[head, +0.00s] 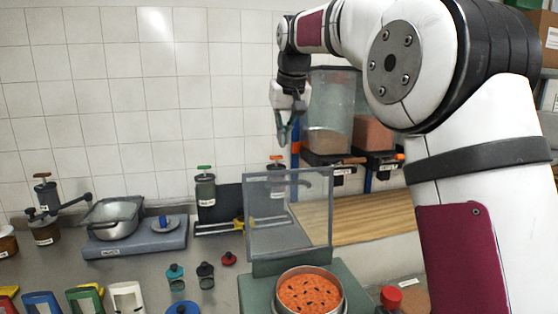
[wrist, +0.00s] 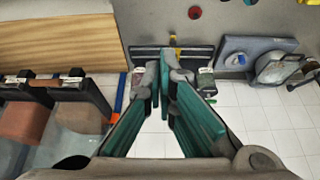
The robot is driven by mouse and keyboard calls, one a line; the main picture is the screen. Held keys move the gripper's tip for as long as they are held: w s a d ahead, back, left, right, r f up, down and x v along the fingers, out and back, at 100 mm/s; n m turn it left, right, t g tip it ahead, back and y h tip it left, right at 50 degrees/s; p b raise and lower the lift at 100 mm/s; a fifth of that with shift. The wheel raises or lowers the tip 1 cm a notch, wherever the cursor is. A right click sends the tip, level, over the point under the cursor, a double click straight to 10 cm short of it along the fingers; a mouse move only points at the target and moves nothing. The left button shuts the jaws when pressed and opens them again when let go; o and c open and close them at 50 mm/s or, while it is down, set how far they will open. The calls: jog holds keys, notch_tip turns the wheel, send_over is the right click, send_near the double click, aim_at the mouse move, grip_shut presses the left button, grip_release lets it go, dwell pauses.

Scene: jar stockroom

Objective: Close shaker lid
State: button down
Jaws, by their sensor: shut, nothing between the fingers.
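The shaker (head: 252,290) is a green-grey box at the lower middle of the head view. A round pan (head: 311,294) with orange, dark-specked contents sits in it. Its lid (head: 289,215), a clear panel in a grey frame, stands upright and open at the back of the shaker. My gripper (head: 284,138) is shut and empty, above and behind the lid's top edge in the picture, apart from it. In the wrist view my gripper (wrist: 165,62) shows teal fingers with tips together. I cannot make out the lid in the wrist view.
Behind the lid are a dark rack (head: 233,200) and a wooden board (head: 365,217). Clear bins (head: 331,115) hang on the wall near my gripper. A blue-grey scale (head: 135,240) stands left. Small jars (head: 205,275) and a red-capped item (head: 391,297) flank the shaker.

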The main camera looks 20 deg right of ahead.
notch_tip(320, 180, down, 9)
jog(key=p, duration=0.2)
jog(key=shift+p, duration=0.3)
jog(key=shift+s+f, duration=0.1)
dwell(0.5)
